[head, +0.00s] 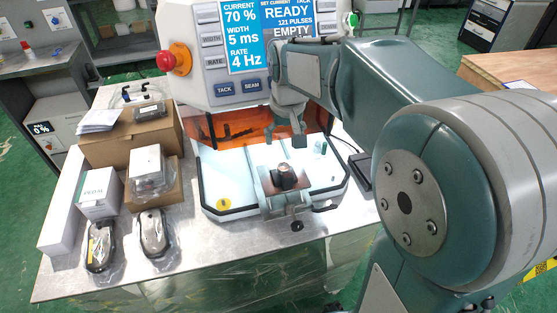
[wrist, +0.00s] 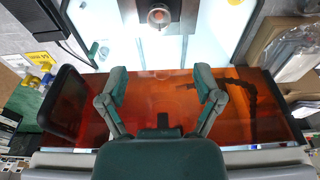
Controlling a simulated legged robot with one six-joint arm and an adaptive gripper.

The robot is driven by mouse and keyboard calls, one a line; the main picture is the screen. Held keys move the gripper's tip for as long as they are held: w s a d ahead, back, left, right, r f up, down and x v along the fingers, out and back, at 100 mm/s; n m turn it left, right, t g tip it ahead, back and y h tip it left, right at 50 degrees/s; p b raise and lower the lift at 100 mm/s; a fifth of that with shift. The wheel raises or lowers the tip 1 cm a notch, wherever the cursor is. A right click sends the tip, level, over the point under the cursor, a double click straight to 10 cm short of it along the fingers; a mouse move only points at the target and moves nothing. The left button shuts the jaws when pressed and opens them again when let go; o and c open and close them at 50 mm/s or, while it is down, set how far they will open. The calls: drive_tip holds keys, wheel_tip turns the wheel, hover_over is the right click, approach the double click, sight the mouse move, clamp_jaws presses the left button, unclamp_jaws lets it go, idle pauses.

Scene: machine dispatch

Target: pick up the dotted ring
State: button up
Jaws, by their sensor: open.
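No ring with clear dots can be made out in either view. A small dark round piece (head: 287,176) stands in a metal clamp fixture (head: 272,203) on the white machine bed. In the wrist view the round piece (wrist: 159,17) shows at the top edge, with a pale rim and an orange-brown middle; I cannot tell whether it is the dotted ring. My gripper (wrist: 160,84) is open and empty, its two teal fingers spread over the amber window. In the head view my gripper (head: 292,138) hangs behind and above the round piece, clear of it.
The welding machine's panel (head: 265,50) reads READY and EMPTY and stands behind the bed. The amber guard (head: 225,128) lies close to my gripper. Cardboard boxes (head: 130,140) and two wrapped dark devices (head: 153,233) fill the table's left side. Small teal pegs (head: 320,147) stand on the bed.

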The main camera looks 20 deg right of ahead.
sight(283, 169)
drive_tip(key=f, duration=0.4)
drive_tip(key=shift+w+d, duration=0.1)
drive_tip(key=shift+w, duration=0.1)
drive_tip(key=f, duration=0.5)
drive_tip(key=shift+s+a, duration=0.1)
drive_tip(key=shift+a, duration=0.1)
drive_tip(key=shift+d+f, duration=0.15)
drive_tip(key=shift+f, duration=0.15)
drive_tip(key=c, duration=1.1)
